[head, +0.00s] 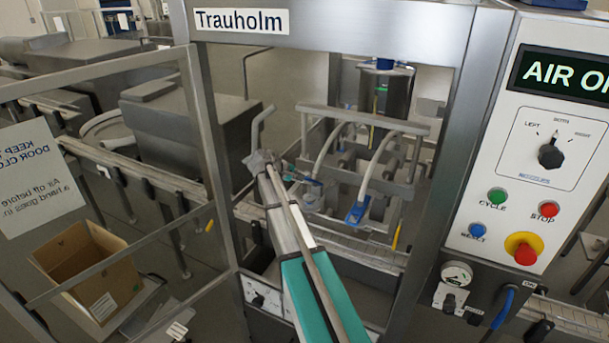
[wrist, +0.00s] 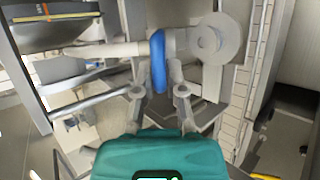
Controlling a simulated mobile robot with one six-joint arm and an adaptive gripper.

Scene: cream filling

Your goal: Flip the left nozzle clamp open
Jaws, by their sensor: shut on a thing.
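The left nozzle clamp has a blue lever (wrist: 158,62), which stands across a pale hose in the wrist view. My gripper (wrist: 160,92) has one finger on each side of the lever's near end and is shut on it. In the head view, my gripper (head: 299,176) reaches right from the end of my arm to the left nozzle, and the left clamp (head: 313,182) is partly hidden there. The right nozzle clamp (head: 355,213) is a separate blue lever to the right, below its own hose, and nothing touches it.
A metal machine frame (head: 450,130) surrounds the opening. The control panel (head: 540,150) stands at right, its display reading "AIR O", cut off by the picture edge. An open door (head: 100,72) is at left, with a cardboard box (head: 88,268) beyond it. A conveyor (head: 360,252) runs below the nozzles.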

